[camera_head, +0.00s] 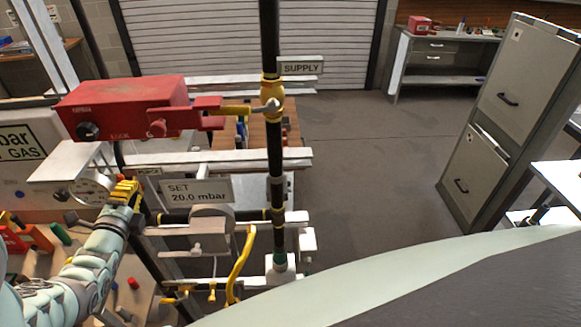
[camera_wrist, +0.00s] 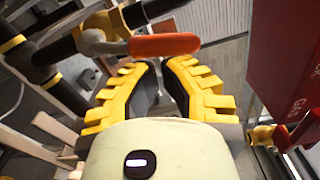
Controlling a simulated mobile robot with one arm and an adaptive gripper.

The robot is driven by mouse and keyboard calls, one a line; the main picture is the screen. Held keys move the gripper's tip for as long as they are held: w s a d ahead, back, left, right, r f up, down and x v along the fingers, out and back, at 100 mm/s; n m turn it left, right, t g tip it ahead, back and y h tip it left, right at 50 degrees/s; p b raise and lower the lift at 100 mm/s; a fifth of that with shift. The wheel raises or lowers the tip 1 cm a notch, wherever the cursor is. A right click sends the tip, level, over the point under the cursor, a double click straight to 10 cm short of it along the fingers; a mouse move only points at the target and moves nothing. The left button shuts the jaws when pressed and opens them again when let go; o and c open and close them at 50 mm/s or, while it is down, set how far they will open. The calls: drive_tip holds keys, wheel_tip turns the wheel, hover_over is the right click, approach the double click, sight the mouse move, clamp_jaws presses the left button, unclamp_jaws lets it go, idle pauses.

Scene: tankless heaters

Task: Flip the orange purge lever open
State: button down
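The orange purge lever (camera_wrist: 165,44) shows in the wrist view as a rounded handle lying across the picture, joined at its left to a grey valve hub (camera_wrist: 97,43) on a dark pipe with yellow fittings. My gripper (camera_wrist: 161,68) has yellow ridged fingers, spread with an empty gap between them. The lever lies just beyond the fingertips, across the gap; I cannot tell whether it touches them. In the head view my gripper (camera_head: 126,192) is at the left, below a small label that seems to read PURGE (camera_head: 149,170). The lever cannot be made out there.
A red box (camera_head: 125,105) with a red lock arm sits above my gripper; it also shows at the right of the wrist view (camera_wrist: 290,70). A pressure gauge (camera_head: 90,190), a "SET 20.0 mbar" sign (camera_head: 197,191) and a yellow hose (camera_head: 241,265) are close by. Open floor (camera_head: 365,150) lies right.

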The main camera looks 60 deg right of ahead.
drive_tip(key=shift+w+a+r+n, duration=0.35)
drive_tip(key=shift+w+a+n, duration=0.05)
drive_tip(key=shift+w+n, duration=0.1)
drive_tip(key=shift+w, duration=0.1)
idle(0.4)
drive_tip(key=shift+r, duration=0.1)
